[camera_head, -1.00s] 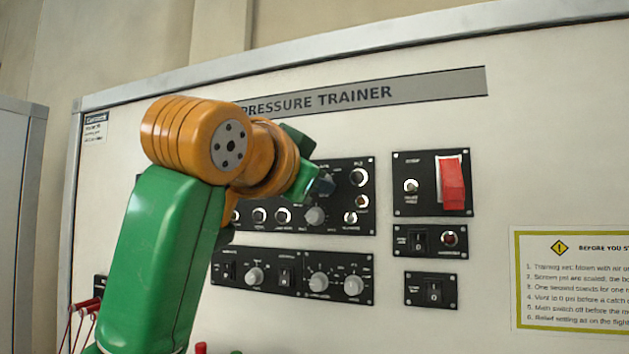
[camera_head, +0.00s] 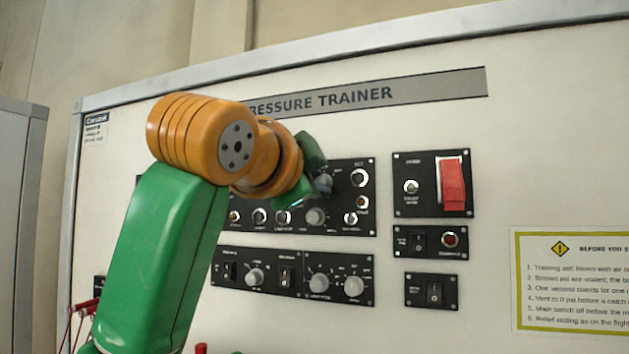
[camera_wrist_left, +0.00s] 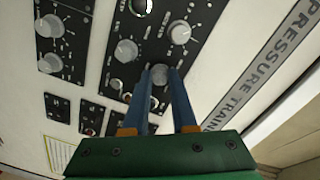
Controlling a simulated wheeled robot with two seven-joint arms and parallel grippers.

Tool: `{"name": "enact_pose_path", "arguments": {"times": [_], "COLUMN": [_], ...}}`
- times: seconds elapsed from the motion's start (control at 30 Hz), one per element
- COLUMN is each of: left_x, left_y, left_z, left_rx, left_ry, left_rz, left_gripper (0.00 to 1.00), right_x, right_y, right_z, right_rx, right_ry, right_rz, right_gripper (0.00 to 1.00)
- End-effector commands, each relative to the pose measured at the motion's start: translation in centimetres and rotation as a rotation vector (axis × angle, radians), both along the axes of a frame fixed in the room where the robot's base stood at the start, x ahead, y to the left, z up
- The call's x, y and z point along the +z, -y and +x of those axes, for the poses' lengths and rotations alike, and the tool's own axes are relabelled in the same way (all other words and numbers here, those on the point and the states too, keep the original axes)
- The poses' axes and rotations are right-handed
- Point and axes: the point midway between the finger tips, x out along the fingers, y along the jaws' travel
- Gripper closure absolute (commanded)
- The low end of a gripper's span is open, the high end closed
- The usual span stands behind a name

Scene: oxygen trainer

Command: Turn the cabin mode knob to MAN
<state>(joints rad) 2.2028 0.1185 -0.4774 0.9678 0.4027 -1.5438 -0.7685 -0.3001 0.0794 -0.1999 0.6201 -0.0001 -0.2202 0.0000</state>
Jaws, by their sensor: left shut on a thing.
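My left gripper (camera_head: 322,181) is at the upper black control panel (camera_head: 345,228), reaching in from the left. In the left wrist view its two blue fingers (camera_wrist_left: 160,78) are shut on a round grey knob (camera_wrist_left: 159,72), one finger on each side. In the head view only a little of this knob shows between the fingertips. Its label and pointer cannot be read, so I cannot tell its setting or confirm that it is the cabin mode knob. My right gripper is not in view.
Another grey knob (camera_head: 315,216) sits just below my fingertips. A lower panel (camera_head: 213,268) carries more knobs and switches. To the right are a red guarded switch (camera_head: 452,186), small switch panels and a yellow-edged notice (camera_head: 570,280). The board between them is bare.

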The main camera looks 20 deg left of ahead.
Motion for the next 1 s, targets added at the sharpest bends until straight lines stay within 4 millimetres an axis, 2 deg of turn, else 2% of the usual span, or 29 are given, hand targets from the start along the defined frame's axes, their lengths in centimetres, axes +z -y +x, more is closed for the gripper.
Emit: {"name": "enact_pose_path", "arguments": {"times": [0.4, 0.43, 0.5, 0.53, 0.83, 1.0], "left_x": [0.3, 0.3, 0.3, 0.3, 0.0, -0.2], "left_y": [0.0, 0.0, 0.0, 0.0, 0.0, 0.0], "left_z": [-0.1, -0.1, -0.1, -0.1, -0.4, -3.8], "left_rx": [0.0, 0.0, -0.001, 0.0, -0.001, 0.0], "left_ry": [0.01, 0.01, 0.009, 0.008, 0.005, 0.009], "left_rz": [0.004, 0.004, 0.004, 0.004, 0.004, 0.005], "left_gripper": [1.0, 0.67, 0.48, 0.45, 0.45, 0.45], "right_x": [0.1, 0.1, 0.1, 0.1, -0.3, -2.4], "right_y": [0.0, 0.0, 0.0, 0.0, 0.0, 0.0], "right_z": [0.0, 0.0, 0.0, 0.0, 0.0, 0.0], "right_rx": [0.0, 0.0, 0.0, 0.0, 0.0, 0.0], "right_ry": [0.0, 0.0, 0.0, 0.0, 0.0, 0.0], "right_rz": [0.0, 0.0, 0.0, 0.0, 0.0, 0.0], "right_gripper": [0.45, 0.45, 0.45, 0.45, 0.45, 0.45]}}
